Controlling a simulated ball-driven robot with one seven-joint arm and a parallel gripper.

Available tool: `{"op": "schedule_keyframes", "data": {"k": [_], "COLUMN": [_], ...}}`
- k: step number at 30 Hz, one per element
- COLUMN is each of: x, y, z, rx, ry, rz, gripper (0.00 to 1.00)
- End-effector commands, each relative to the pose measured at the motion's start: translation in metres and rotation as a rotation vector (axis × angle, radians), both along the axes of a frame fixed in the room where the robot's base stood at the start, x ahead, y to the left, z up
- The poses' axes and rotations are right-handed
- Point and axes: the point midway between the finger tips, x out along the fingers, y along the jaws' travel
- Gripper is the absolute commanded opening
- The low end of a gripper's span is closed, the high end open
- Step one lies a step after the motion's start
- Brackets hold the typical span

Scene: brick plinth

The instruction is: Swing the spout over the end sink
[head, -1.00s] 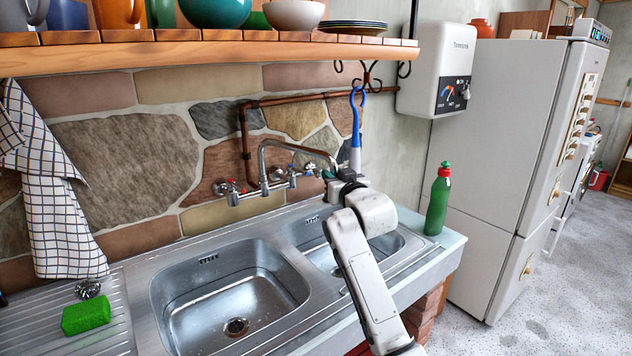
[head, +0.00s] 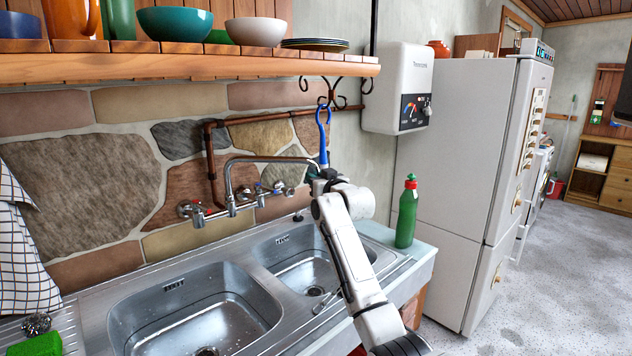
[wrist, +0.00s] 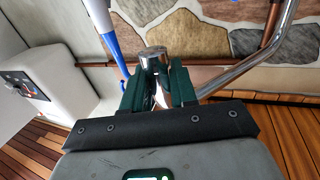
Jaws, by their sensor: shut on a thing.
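The chrome spout (head: 268,159) rises from the wall tap and arches to the right above the sinks. My gripper (head: 318,176) is at its outer end. In the wrist view the spout (wrist: 274,48) comes down from the upper right to my gripper (wrist: 160,86). Its dark green fingers are shut on the spout near its round metal end (wrist: 153,56). The right sink (head: 295,262) lies toward the counter's end, partly hidden by my arm. The left sink (head: 190,312) is larger in view and empty. The gripped part is hidden in the head view.
A blue-handled brush (head: 323,128) hangs from a shelf hook just above my gripper, and it shows close by in the wrist view (wrist: 104,30). A green bottle (head: 406,215) stands at the counter's right end. The wooden shelf (head: 200,66) overhangs the tap.

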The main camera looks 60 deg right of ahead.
Motion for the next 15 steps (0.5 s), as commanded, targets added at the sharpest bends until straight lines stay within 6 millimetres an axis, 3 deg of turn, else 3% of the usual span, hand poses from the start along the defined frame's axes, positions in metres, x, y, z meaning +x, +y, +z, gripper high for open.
{"op": "schedule_keyframes", "data": {"k": [7, 8, 12, 15], "x": [-0.0008, -0.0008, -0.0006, -0.0003], "y": [-0.0007, -0.0005, -0.0003, -0.0001], "z": [-0.0016, -0.0016, -0.0013, -0.0009], "rx": [0.006, 0.006, 0.004, 0.004], "ry": [-0.001, -0.001, -0.001, 0.000], "rz": [-0.001, -0.001, -0.001, 0.000], "gripper": [0.00, 0.30, 0.43, 0.45]}}
